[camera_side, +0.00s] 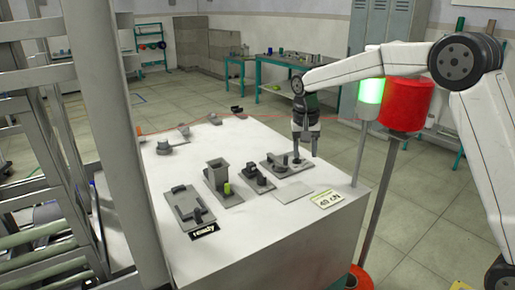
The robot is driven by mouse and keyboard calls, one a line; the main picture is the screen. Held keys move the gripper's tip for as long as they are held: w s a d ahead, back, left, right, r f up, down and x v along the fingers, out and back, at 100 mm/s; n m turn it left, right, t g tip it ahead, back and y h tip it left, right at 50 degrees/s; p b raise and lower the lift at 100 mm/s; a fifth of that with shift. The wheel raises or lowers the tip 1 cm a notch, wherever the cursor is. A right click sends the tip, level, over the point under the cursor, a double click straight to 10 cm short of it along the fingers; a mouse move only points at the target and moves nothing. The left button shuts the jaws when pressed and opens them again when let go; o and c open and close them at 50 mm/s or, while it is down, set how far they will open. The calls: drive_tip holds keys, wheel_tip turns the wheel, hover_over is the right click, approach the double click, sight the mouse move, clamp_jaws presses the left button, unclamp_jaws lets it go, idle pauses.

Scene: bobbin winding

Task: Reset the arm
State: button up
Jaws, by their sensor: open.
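My gripper (305,147) hangs pointing down at the right side of the white work table (240,255). Its fingers are apart and I see nothing held between them. It is above or just beside the grey winding fixture (288,166) at the back right of the row; I cannot tell whether it touches.
Further fixtures stand in a row: a flat one (188,208), a box-topped one (217,178) with a yellow-green piece (227,188), and a small dark-topped one (258,179). A grey post (125,130) is at left.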

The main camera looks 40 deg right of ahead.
drive_tip(key=s+a+f+n+t, duration=0.1)
drive_tip(key=s+a+f+n, duration=0.1)
drive_tip(key=s, duration=0.5)
drive_tip(key=s+a+f+n+t, duration=0.1)
drive_tip(key=s+a+f+n, duration=0.1)
drive_tip(key=s, duration=0.5)
drive_tip(key=s+a+f+n+t, duration=0.1)
drive_tip(key=s+a+f+n, duration=0.1)
drive_tip(key=s+f, duration=0.4)
drive_tip(key=shift+s+a+n+y, duration=0.2)
drive_tip(key=shift+s+n+y, duration=0.2)
drive_tip(key=shift+s+n, duration=0.5)
drive_tip(key=shift+f, duration=0.1)
